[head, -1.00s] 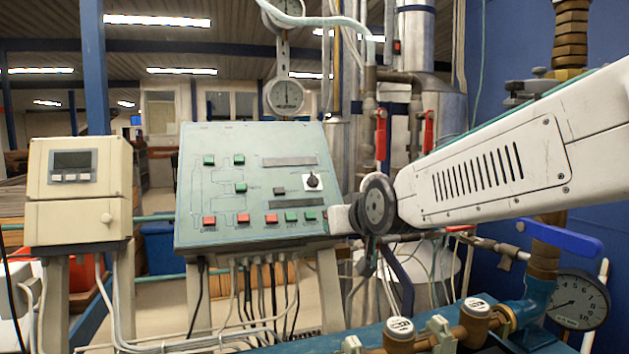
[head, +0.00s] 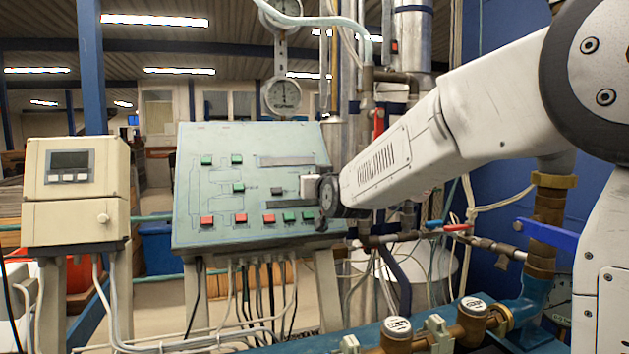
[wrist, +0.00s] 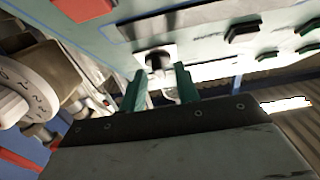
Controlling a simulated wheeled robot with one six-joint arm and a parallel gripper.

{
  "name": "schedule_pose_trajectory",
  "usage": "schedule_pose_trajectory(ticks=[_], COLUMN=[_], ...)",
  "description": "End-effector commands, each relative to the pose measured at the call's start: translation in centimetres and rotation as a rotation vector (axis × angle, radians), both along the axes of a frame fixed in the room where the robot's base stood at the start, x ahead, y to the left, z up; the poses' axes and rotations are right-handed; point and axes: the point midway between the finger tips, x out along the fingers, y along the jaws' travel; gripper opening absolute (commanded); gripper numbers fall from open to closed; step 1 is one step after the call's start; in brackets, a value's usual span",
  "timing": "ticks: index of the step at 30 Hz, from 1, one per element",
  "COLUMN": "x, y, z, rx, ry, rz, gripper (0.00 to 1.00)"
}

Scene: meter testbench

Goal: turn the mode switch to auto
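The mode switch is a black knob (wrist: 155,59) on a pale plate; in the wrist view it lies just beyond my fingertips. My gripper (wrist: 160,83) is open, with its two green fingers apart and the knob roughly in line with the gap. I cannot tell whether the fingers touch it. The knob's direction cannot be read.
Red and green buttons, including a green one (head: 289,216), sit close below the switch. A beige meter box (head: 75,190) stands left of the panel. Pipes with a blue valve handle (head: 547,234) and brass fittings (head: 472,315) are at right and in front.

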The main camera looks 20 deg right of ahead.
Motion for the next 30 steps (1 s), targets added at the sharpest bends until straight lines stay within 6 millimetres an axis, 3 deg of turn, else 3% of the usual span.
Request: schedule_pose_trajectory(ticks=[8,11,12,30], x=[0.18,0.18,0.17,0.17], y=[0.00,0.00,0.00,0.37], z=[0.02,0.01,0.01,-0.03], rx=[0.000,0.000,0.000,0.113], ry=[0.000,0.000,0.000,0.001], rz=[0.000,0.000,0.000,-0.098], gripper=[0.32,0.04,0.00,0.00])
